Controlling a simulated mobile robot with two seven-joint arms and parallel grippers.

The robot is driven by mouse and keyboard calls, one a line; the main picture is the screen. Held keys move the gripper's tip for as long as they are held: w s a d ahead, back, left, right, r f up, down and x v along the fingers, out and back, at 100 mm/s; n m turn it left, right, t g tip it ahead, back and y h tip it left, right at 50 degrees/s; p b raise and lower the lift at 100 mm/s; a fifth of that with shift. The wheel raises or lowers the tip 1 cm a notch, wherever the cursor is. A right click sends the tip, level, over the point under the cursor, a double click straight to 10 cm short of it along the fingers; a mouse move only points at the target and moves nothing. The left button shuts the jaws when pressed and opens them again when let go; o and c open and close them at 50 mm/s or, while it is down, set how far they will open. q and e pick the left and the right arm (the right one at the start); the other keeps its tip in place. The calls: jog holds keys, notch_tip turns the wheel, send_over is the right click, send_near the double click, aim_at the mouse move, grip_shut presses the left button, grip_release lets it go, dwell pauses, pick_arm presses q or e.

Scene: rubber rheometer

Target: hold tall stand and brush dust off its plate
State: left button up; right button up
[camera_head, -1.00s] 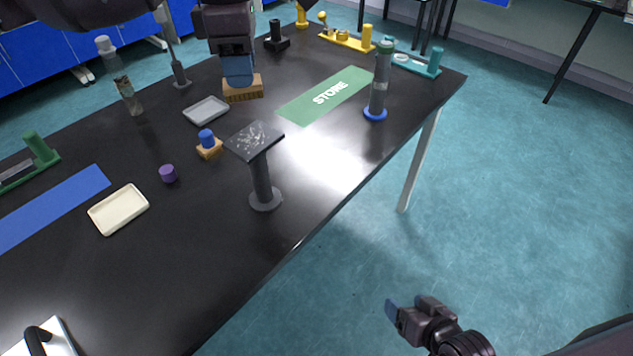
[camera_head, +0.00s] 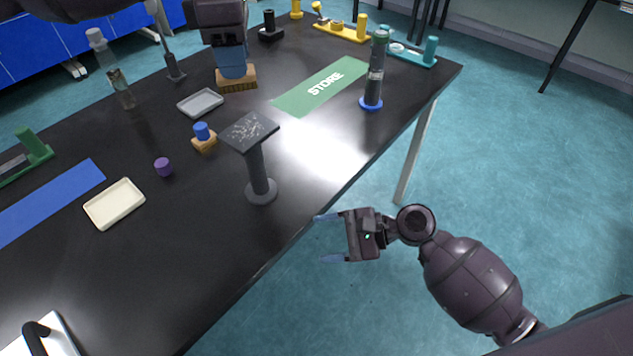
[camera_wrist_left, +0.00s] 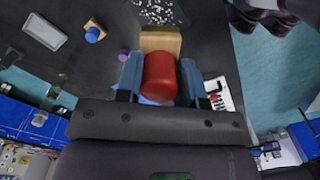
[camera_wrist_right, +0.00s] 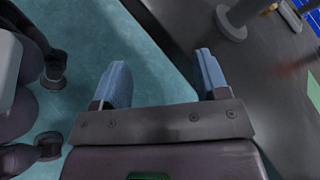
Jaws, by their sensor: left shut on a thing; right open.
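The tall stand (camera_head: 258,172) is dark grey, upright on a round base, with a square plate (camera_head: 249,131) on top. Pale dust specks lie on the plate; the dusty plate also shows in the left wrist view (camera_wrist_left: 160,12). My left gripper (camera_head: 231,66) is shut on a brush (camera_head: 236,79), behind the stand and apart from it. In the left wrist view the brush has a red handle (camera_wrist_left: 160,76) and a wooden block. My right gripper (camera_head: 330,238) is open and empty, right of the stand beyond the table's front edge. The stand's base shows in the right wrist view (camera_wrist_right: 231,24).
A blue-knobbed wooden block (camera_head: 203,137), a grey tray (camera_head: 201,103), a purple cylinder (camera_head: 163,167) and a cream tray (camera_head: 114,204) lie left of the stand. A cylinder with blue base (camera_head: 372,88) stands to its right, near the green STORE mat (camera_head: 322,86).

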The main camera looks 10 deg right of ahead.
jog(key=w+r+m+y, duration=0.2)
jog(key=w+r+m, duration=0.1)
jog(key=m+t, duration=0.4)
jog(key=m, duration=0.2)
send_near(266, 177)
jog(key=x, duration=1.1)
jog(key=shift+w+a+f, duration=0.1)
jog(key=shift+w+a, duration=0.15)
jog(key=shift+c, duration=0.3)
jog(key=c, duration=1.1)
jog(key=shift+o, duration=0.2)
